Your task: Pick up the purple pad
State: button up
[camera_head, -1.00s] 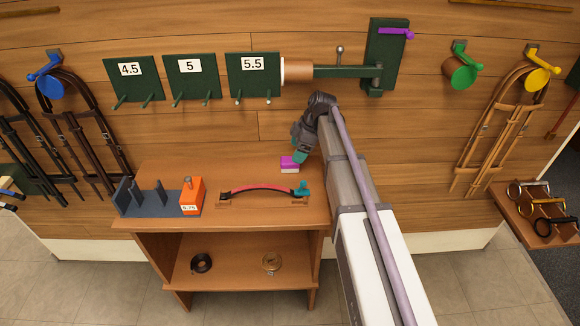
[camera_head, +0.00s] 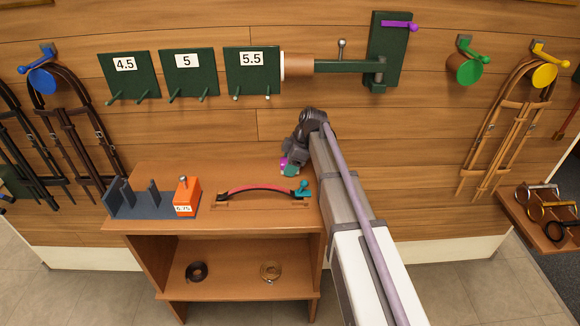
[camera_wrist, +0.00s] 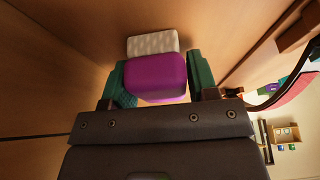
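The purple pad (camera_wrist: 156,77) sits between the two teal fingers of my gripper (camera_wrist: 161,85) in the wrist view. A finger stands close along each side of it; I cannot tell whether both press on it. A white textured block (camera_wrist: 152,42) shows just beyond the pad. In the head view my gripper (camera_head: 289,168) is low over the back right of the bench top. It hides most of the pad, and only a bit of purple (camera_head: 284,162) shows at its left.
A curved red and black strap piece with a teal knob (camera_head: 255,193) lies in front of my gripper. An orange block marked 6.75 (camera_head: 187,197) and a dark slotted rack (camera_head: 140,202) stand at the left of the bench (camera_head: 225,172). The wooden wall is close behind.

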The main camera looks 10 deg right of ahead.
jog(key=c, duration=0.6)
jog(key=shift+r, duration=0.1)
